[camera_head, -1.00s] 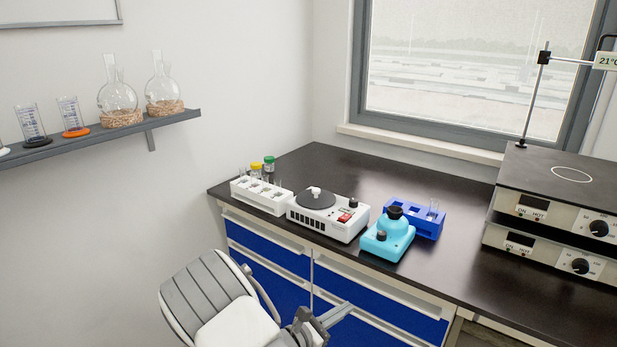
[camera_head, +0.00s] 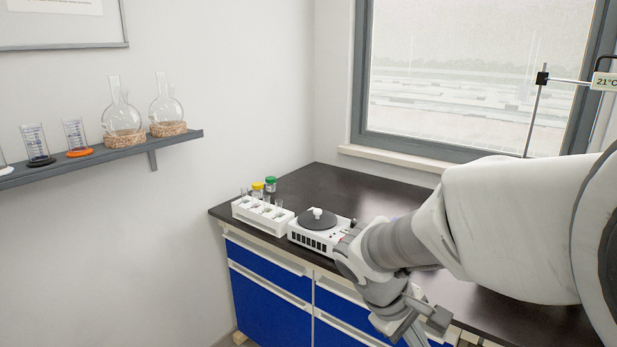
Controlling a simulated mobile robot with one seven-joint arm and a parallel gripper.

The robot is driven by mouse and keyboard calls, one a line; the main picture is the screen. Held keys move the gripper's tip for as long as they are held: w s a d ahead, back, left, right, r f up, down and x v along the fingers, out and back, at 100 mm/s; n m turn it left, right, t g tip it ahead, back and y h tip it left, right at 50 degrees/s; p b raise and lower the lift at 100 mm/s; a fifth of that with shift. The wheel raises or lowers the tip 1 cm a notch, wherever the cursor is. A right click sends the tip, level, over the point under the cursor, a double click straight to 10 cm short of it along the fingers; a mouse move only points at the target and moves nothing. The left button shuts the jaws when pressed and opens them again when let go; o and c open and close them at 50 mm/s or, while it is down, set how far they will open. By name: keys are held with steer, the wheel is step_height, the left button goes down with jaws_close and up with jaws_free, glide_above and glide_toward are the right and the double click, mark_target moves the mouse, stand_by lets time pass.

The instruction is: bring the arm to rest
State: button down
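My arm reaches in from the right side of the head view and slopes down to the lower middle. My gripper (camera_head: 418,325) is at its lower end, in front of the blue drawers and below the bench's front edge. It points downward, and its fingers are seen at an angle and partly cut off by the picture's bottom, so I cannot tell whether they are open or shut. No held thing shows. The arm hides much of the bench's right half.
The black bench top (camera_head: 315,183) carries a white rack (camera_head: 263,216) and a white machine with a dark round plate (camera_head: 317,221). Yellow-capped and green-capped bottles (camera_head: 270,184) stand behind the rack. A wall shelf (camera_head: 100,157) with flasks is at left. A metal stand (camera_head: 535,115) rises behind my arm.

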steer(key=s+a+r+m+t+y, duration=0.45)
steer(key=s+r+m+y, duration=0.2)
steer(key=s+r, duration=0.3)
step_height(320, 180, up, 15)
steer(key=p, duration=1.5)
steer(key=shift+s+d+f, duration=0.15)
steer(key=shift+s, duration=0.25)
steer(key=shift+h, duration=0.25)
